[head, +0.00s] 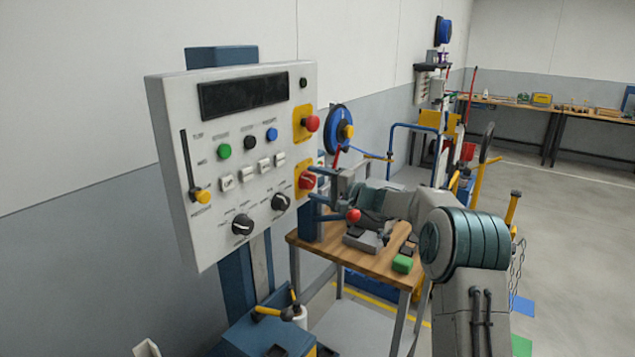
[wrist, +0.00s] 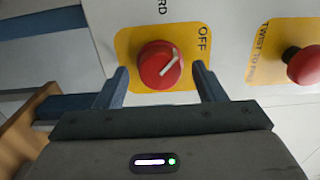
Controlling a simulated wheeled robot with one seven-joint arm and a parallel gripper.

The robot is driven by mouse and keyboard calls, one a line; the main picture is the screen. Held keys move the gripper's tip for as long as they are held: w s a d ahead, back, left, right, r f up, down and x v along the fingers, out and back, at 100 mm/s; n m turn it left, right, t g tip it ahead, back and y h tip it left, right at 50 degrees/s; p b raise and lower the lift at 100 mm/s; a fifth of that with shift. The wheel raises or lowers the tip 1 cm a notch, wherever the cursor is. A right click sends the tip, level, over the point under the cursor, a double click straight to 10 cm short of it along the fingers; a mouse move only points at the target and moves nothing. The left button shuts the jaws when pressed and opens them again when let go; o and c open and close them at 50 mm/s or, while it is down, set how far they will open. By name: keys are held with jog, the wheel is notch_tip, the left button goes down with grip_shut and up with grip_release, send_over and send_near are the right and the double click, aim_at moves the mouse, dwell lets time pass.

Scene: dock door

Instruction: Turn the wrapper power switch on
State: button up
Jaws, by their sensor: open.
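The power switch is a red round knob (wrist: 160,65) with a white pointer line, on a yellow plate (wrist: 126,45) marked OFF. In the wrist view the pointer slants toward the OFF label. In the head view the red knob (head: 306,181) sits at the lower right edge of the grey control panel (head: 180,110). My gripper (wrist: 162,84) is open, with one blue finger on each side of the knob. I cannot tell whether either finger touches it. In the head view my gripper (head: 322,187) reaches the panel from the right.
A red push button (wrist: 304,65) on its own yellow plate is beside the switch, above it in the head view (head: 312,123). The panel also carries dark dials (head: 242,224), a slider (head: 202,196) and coloured buttons. A wooden table (head: 350,254) stands below my arm.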

jog(key=shift+c, duration=0.3)
jog(key=c, duration=0.9)
jog(key=shift+m, duration=0.3)
jog(key=m, duration=0.3)
jog(key=shift+m+b, duration=0.4)
jog(key=m+p, duration=0.1)
jog(key=m, duration=0.3)
jog(key=m+p, duration=0.3)
jog(key=m, duration=0.2)
jog(key=shift+r+m, duration=0.1)
jog(key=shift+m, duration=0.3)
jog(key=shift+m+p, duration=1.25)
jog(key=shift+m, duration=0.45)
jog(key=shift+f+m, duration=0.2)
jog(key=shift+m, duration=0.1)
